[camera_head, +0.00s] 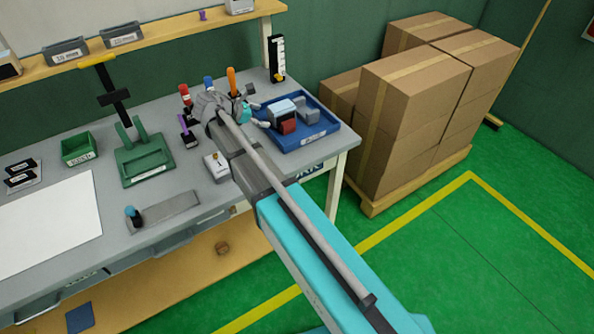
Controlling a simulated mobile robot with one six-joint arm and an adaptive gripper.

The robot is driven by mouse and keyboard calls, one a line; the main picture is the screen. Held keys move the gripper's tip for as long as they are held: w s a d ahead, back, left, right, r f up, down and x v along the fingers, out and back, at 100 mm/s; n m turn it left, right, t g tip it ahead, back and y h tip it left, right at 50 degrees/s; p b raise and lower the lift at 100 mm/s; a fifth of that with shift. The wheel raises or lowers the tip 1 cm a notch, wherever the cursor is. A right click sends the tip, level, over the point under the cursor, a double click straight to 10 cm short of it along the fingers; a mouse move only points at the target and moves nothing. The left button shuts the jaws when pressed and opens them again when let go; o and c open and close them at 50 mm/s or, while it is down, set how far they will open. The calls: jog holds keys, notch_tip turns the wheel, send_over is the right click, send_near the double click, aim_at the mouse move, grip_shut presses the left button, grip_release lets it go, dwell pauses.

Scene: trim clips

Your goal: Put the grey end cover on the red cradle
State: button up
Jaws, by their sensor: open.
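A blue tray (327,136) stands at the right end of the workbench. In it lies a grey piece (308,112), which looks like the grey end cover, on the right side. A small red block (288,127), probably the red cradle, sits near the tray's front left, close against a pale blue-grey block (280,109). My gripper (263,116) is at the tray's left edge, left of these parts. It is open and appears empty. My arm partly hides it, and its fingers are small in view.
Left of my gripper stand upright tools with red, blue and orange handles (232,82). A grey box (217,167) and a green fixture (146,161) stand farther left. A black stand (277,59) is behind the tray. Stacked cartons (412,95) are on the floor right of the bench.

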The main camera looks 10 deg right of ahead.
jog(key=s+d+f+m+y, duration=0.1)
jog(key=s+d+f+m, duration=0.1)
jog(key=s+m, duration=0.1)
jog(key=s+d+f+m+g+y, duration=0.1)
jog(key=s+d+f+m+y, duration=0.1)
jog(key=s, duration=0.2)
jog(key=s+d+f+m+g+y, duration=0.1)
jog(key=s+d+f+m+y, duration=0.1)
jog(key=s+d+m, duration=0.1)
jog(key=shift+s+f+m, duration=0.1)
jog(key=shift+s+m, duration=0.2)
jog(key=shift+s, duration=0.35)
jog(key=s+f+m+g+y, duration=0.1)
jog(key=s+f+m+y, duration=0.2)
jog(key=s+m+y, duration=0.3)
jog(key=s+m, duration=0.4)
jog(key=s, duration=0.1)
jog(key=shift+s+d, duration=0.3)
jog(key=shift+d, duration=0.05)
jog(key=shift+r+p, duration=0.6)
jog(key=shift+r, duration=0.1)
